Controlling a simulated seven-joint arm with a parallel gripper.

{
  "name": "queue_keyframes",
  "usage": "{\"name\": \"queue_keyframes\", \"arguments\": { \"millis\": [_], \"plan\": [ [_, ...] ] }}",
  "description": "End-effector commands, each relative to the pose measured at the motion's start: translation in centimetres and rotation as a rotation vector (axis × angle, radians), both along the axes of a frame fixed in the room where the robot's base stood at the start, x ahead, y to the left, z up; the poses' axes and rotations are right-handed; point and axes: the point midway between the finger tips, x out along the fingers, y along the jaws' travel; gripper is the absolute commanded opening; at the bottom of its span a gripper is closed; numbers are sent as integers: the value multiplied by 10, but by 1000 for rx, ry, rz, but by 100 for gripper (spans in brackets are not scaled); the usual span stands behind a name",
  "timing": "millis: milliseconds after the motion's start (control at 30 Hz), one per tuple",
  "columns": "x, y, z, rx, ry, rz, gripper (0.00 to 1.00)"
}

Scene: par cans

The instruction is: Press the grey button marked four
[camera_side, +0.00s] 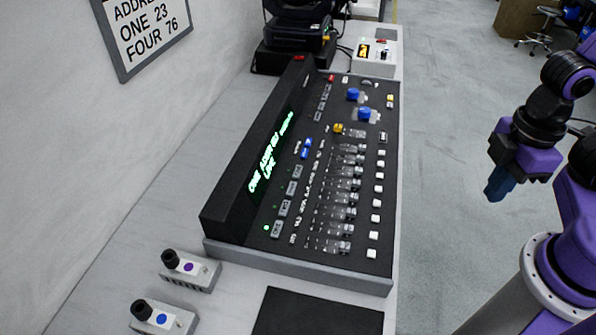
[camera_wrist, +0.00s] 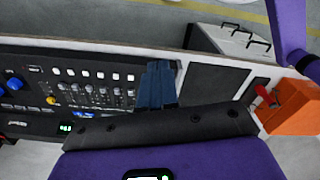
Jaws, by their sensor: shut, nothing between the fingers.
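A black control console (camera_side: 300,262) lies on a long pale bench in the side view. A row of grey buttons (camera_side: 284,208) runs along its left part, next to the raised dark display with green lettering. The marks on the buttons are too small to read, so I cannot tell which is four. My gripper (camera_side: 493,192), with blue fingers, is shut and empty. It appears right of the console in the side view, pointing down, apart from the buttons. In the wrist view my gripper (camera_wrist: 156,90) appears beside the console's end (camera_wrist: 130,85).
The console also carries faders (camera_side: 345,200), white buttons (camera_side: 375,217) and blue knobs (camera_side: 365,114). Two small boxes with black knobs (camera_side: 190,270) (camera_side: 163,318) and a dark mat (camera_side: 315,312) lie nearer. A wall sign (camera_side: 143,28) reads "ONE 23, FOUR 76". An orange box (camera_wrist: 293,108) shows at right in the wrist view.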

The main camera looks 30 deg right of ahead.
Motion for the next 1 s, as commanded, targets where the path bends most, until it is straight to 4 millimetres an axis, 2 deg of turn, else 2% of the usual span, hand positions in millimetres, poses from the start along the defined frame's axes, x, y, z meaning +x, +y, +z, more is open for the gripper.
{"name": "queue_keyframes", "arguments": {
  "millis": [833, 1000],
  "plan": [
    [0, 0, 0, 1, 0, 0, 0],
    [14, 15, -2, 30, -11, 7, 0]
  ]
}}
